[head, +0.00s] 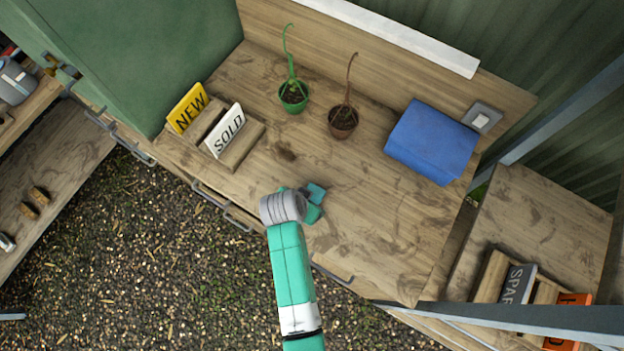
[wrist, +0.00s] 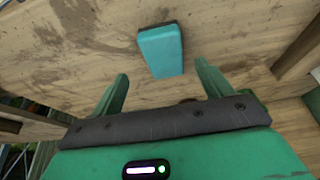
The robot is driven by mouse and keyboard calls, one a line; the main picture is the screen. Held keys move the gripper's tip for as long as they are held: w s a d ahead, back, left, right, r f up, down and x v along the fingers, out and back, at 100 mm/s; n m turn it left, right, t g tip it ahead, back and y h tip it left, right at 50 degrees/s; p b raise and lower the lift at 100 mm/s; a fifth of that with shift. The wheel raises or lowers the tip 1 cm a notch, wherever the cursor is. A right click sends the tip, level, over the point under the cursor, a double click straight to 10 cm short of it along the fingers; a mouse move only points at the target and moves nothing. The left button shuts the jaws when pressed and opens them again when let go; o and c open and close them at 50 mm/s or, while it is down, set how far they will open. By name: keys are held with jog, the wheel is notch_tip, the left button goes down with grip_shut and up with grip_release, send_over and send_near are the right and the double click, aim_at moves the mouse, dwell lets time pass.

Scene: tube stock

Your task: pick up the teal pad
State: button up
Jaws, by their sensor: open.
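The teal pad (wrist: 161,50) is a small block with a dark edge along its far side. In the wrist view it lies on the wooden bench top, beyond my gripper's fingertips and roughly centred between them. My gripper (wrist: 163,82) is open, with nothing between its two green fingers. In the head view the pad (head: 316,192) shows as a small light-teal patch near the bench's middle, just beside my gripper (head: 311,212). My grey wrist hides most of the gripper there.
A green pot (head: 292,104) and a brown pot (head: 343,130) hold plants at the back. A blue box (head: 430,141) stands at the right. The bench right of my gripper is clear.

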jog(key=x, duration=0.2)
jog(key=w+x, duration=0.1)
jog(key=x, duration=0.2)
jog(key=shift+w+f, duration=0.1)
jog(key=shift+f, duration=0.1)
jog(key=shift+f+b, duration=0.25)
jog(key=shift+b, duration=0.15)
dwell(0.3)
jog(key=c, duration=1.1)
jog(key=shift+c, duration=0.3)
